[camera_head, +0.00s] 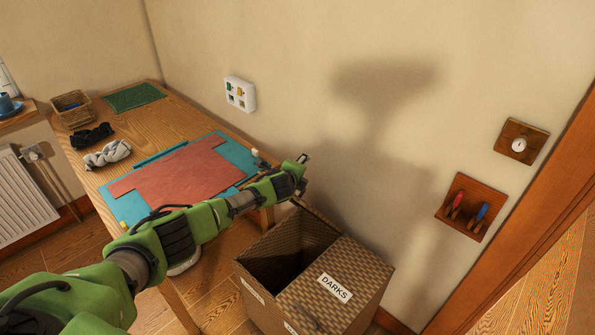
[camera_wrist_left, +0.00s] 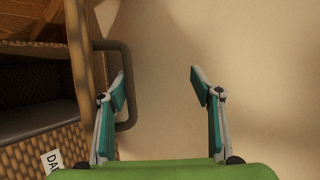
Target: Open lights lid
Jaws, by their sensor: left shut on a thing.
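A woven hamper (camera_head: 370,270) stands against the wall. Its left compartment (camera_head: 285,262) is open and dark inside. In the left wrist view the lid (camera_wrist_left: 86,70) of this compartment stands raised, seen nearly edge-on, with a dark bar handle (camera_wrist_left: 130,90) on its right face. My left gripper (camera_head: 302,172) is above the back of the open compartment, near the wall. My right gripper is out of view.
The hamper's other lid, labelled DARKS (camera_head: 335,287), is shut. A wooden table (camera_head: 150,125) with red cloth (camera_head: 175,172) on a teal mat lies left of my arm. The wall (camera_wrist_left: 250,90) is close to the gripper. A hook board (camera_head: 470,207) hangs at right.

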